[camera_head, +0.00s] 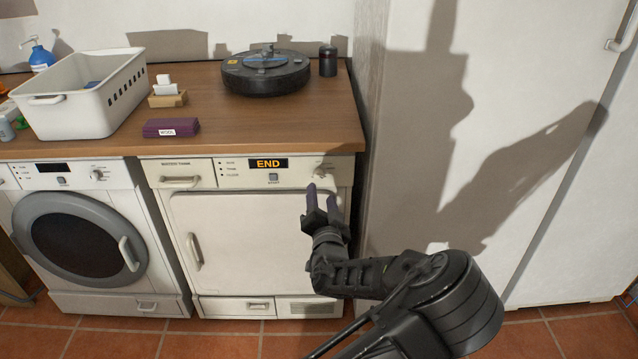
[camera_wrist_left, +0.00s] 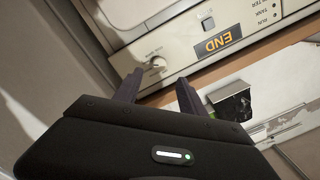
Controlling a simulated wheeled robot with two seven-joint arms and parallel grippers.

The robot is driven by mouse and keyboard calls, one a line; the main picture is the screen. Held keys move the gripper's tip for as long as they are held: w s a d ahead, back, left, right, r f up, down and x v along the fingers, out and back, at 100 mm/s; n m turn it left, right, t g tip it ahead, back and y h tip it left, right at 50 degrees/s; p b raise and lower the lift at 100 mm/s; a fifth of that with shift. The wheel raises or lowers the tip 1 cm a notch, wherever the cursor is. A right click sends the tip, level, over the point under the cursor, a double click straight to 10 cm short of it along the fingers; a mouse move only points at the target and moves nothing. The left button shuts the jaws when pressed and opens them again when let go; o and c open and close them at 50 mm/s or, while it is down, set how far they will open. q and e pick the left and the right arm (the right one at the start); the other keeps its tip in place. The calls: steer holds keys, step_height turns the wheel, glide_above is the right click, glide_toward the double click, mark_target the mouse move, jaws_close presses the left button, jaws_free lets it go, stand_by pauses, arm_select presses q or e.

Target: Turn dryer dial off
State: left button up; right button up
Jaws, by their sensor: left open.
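The cream dryer (camera_head: 240,235) stands under the wooden counter, its door closed and its amber display (camera_head: 268,164) reading END. Its small round dial (camera_head: 321,173) is at the right end of the control panel. The dial also shows, upside down, in the left wrist view (camera_wrist_left: 154,64). I cannot tell its exact setting. My left gripper (camera_head: 322,194) is open and empty, with its two dark fingers pointing up just below the dial in the head view. In the left wrist view the fingers (camera_wrist_left: 157,82) stop short of the dial, apart from it. My right gripper is not in view.
A washer (camera_head: 90,250) stands left of the dryer. On the counter (camera_head: 240,130) are a white basket (camera_head: 75,122), a purple box (camera_head: 171,128), a black robot vacuum (camera_head: 266,80) and a dark jar (camera_head: 328,60). A pale wall edge (camera_head: 380,120) is close right of the dryer.

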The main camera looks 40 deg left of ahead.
mark_target(318, 176)
arm_select(q)
steer(key=shift+w+a, duration=0.1)
steer(key=x, duration=0.7)
steer(key=shift+w+a, duration=0.15)
steer(key=shift+w, duration=0.1)
jaws_close()
stand_by(0.4)
